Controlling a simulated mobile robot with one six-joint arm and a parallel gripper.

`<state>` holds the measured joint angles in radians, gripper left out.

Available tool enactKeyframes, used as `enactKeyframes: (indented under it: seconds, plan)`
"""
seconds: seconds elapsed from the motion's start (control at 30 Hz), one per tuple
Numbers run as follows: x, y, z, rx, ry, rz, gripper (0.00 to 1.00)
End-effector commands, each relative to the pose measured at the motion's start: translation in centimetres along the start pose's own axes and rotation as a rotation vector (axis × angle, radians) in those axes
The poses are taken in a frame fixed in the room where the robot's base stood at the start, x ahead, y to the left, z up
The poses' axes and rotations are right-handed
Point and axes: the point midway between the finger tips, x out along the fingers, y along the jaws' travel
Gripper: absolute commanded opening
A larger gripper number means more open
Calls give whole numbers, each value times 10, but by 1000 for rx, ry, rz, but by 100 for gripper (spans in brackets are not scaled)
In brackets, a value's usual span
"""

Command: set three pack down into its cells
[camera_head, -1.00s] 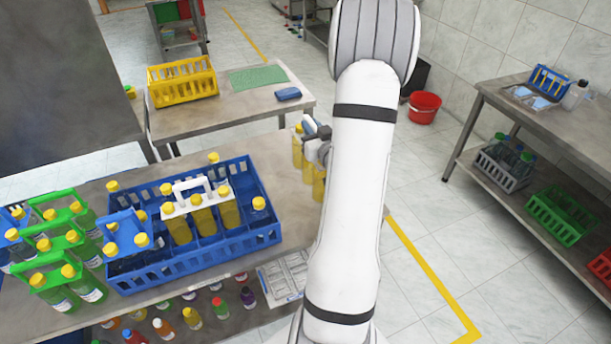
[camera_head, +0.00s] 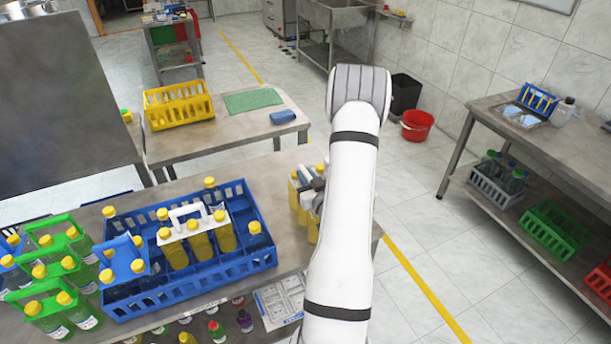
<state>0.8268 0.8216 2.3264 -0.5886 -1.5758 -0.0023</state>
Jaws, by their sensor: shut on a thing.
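My gripper (camera_head: 316,186) is largely hidden behind my white arm. It is shut on a three pack of yellow bottles (camera_head: 295,192), held to the right of the blue crate (camera_head: 225,272). My arm hides part of this pack, and I cannot tell its height above the table. The blue crate has divided cells. A second three pack (camera_head: 200,235), with a white handle and yellow caps, stands in its middle. A blue-handled pack (camera_head: 122,262) is at its left end. Single yellow-capped bottles stand near its back and right end. Some cells look empty.
Green-handled packs (camera_head: 50,270) crowd the table left of the crate. A sheet or tray (camera_head: 280,300) lies near the front edge, with coloured bottles below. A yellow crate (camera_head: 178,104) stands on the rear table. A red bucket (camera_head: 417,125) is on the floor.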

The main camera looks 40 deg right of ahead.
Motion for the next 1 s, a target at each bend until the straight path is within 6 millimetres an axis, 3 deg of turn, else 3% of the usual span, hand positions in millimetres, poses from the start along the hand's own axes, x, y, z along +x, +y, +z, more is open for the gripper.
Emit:
enactKeyframes:
  seconds: [0.4,0.43,0.7,1.0]
  plan:
    - [1,0,2,-2,5,-1,0]
    - [0,-1,4,0,0,-1,17]
    - [0,-1,3,0,0,-2,38]
    - [0,-1,0,0,0,-2,38]
